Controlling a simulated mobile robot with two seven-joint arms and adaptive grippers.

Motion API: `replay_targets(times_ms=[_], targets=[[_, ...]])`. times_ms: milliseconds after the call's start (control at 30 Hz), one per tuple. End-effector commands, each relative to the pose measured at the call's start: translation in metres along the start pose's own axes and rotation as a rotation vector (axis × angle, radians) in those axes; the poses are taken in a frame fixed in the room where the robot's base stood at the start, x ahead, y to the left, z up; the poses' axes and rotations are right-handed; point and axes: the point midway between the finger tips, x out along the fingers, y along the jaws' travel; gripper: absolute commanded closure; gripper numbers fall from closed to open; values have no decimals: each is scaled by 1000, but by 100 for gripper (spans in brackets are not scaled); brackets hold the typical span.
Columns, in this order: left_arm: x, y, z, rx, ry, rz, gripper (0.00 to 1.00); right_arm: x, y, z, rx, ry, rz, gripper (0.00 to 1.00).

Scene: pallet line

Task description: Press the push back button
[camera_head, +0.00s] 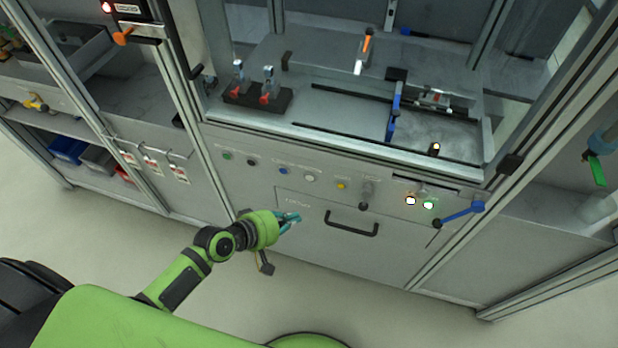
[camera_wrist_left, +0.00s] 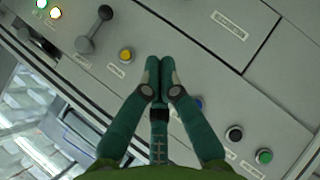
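A row of push buttons sits on the sloped front panel of the grey machine (camera_head: 300,232): green (camera_head: 227,156), black (camera_head: 251,162), blue (camera_head: 283,171), white (camera_head: 308,178) and yellow (camera_head: 341,185). Their labels are too small to read, so I cannot tell which is the push back button. My left gripper (camera_head: 296,217) is in front of the panel, below the white button. In the left wrist view its fingertips (camera_wrist_left: 160,64) are together and empty, between the yellow (camera_wrist_left: 125,55) and blue (camera_wrist_left: 197,102) buttons; the white one is hidden there. My right gripper is not in view.
Right of the yellow button are a black-knobbed lever (camera_head: 364,206), two lit buttons (camera_head: 410,201) and a blue handle (camera_head: 462,213). A black drawer handle (camera_head: 351,227) is on the front right of my gripper. The floor before the machine is clear.

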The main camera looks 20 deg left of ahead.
Motion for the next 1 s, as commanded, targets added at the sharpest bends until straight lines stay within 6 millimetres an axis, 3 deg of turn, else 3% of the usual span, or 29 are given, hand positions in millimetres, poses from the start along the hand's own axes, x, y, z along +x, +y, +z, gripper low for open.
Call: replay_targets(times_ms=[467, 1000], targets=[[1, 5, -2, -3, -2, 9, 100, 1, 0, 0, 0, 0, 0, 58], [48, 22, -46, -3, 0, 9, 100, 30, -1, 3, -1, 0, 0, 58]])
